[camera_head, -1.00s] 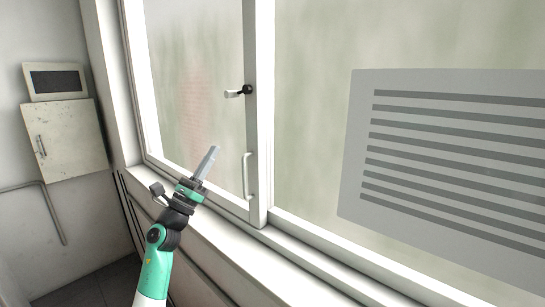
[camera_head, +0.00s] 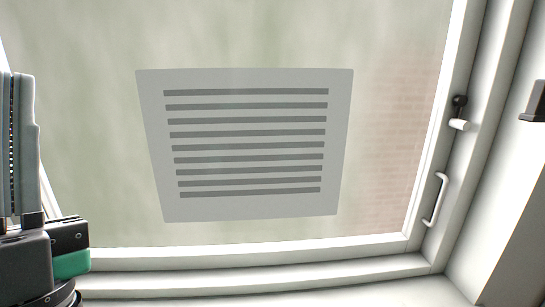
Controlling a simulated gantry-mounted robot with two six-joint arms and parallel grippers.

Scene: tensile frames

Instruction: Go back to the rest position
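My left gripper (camera_head: 18,145) stands upright at the left edge of the head view, close to the camera. Its pale fingers point up and the picture edge cuts it off. A thin dark strip with small speckles runs along the fingers; I cannot tell whether they are shut or slightly apart. Nothing is seen held in the visible part. Its dark grey and green body (camera_head: 70,264) shows at the lower left. My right gripper is not in view.
A window with a grey vent panel (camera_head: 245,211) of dark slats fills the middle. At right its frame carries a latch (camera_head: 459,124) and a white pull handle (camera_head: 436,199). A white sill (camera_head: 260,281) runs below. A dark fitting (camera_head: 538,102) is at the right edge.

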